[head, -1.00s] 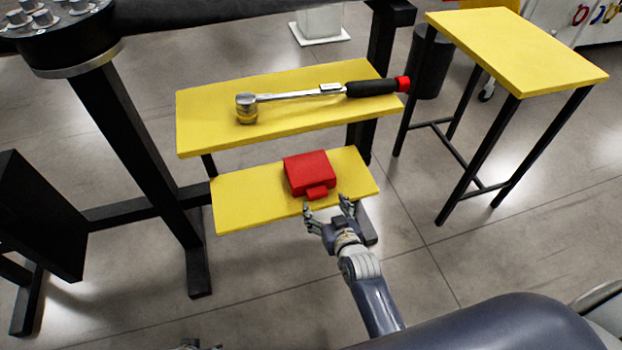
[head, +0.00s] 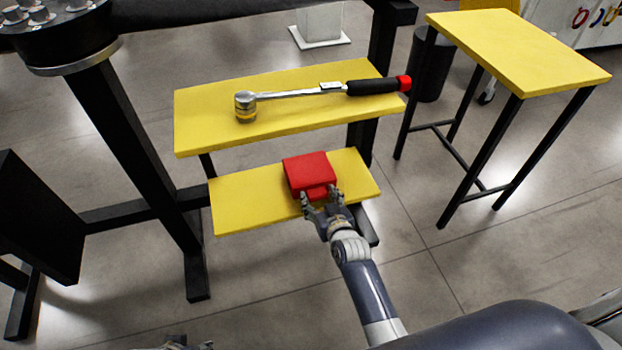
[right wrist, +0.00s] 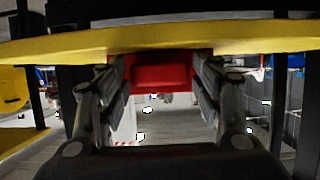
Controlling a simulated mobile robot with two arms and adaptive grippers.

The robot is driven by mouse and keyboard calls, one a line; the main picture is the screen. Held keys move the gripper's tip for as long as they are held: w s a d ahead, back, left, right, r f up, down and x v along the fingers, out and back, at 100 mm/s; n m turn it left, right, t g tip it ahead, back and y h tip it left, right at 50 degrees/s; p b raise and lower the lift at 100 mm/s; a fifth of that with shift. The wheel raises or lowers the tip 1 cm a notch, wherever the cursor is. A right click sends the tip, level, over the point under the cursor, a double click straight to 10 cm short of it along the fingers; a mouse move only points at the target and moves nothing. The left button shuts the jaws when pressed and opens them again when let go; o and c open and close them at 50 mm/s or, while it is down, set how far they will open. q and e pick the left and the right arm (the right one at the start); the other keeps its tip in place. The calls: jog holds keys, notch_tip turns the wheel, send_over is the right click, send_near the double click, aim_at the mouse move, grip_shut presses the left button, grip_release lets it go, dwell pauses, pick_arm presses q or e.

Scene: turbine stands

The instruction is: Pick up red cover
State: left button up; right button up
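The red cover (head: 309,173) is a boxy red piece with a small tab on its near side. It lies on the lower yellow shelf (head: 245,205). My right gripper (head: 320,200) is open at the cover's near edge, with its fingers on either side of the tab. In the right wrist view the red cover (right wrist: 161,72) shows between the two open fingers (right wrist: 160,100); I cannot tell whether they touch it. A part of my left arm shows at the bottom edge of the head view; its gripper fingers cannot be made out.
A torque wrench (head: 320,90) with a black and red handle lies on the upper yellow shelf (head: 215,125) behind. A yellow table (head: 520,50) stands at the right. A black post (head: 140,150) stands at the left. The lower shelf is bare left of the cover.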

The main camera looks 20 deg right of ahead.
jog(key=c, duration=0.9)
jog(key=shift+o, duration=0.2)
jog(key=shift+r, duration=0.1)
jog(key=shift+r, duration=0.3)
jog(key=r, duration=0.1)
jog(key=r+p, duration=0.1)
jog(key=r, duration=0.1)
jog(key=shift+d+p, duration=0.25)
jog(key=shift+p, duration=0.15)
jog(key=d, duration=0.9)
jog(key=d+r, duration=0.1)
jog(key=d, duration=0.4)
jog(key=shift+w, duration=0.25)
pick_arm(q)
notch_tip(320, 180, down, 7)
jog(key=shift+s, duration=0.45)
pick_arm(e)
jog(key=shift+d+r, duration=0.1)
jog(key=shift+d, duration=0.6)
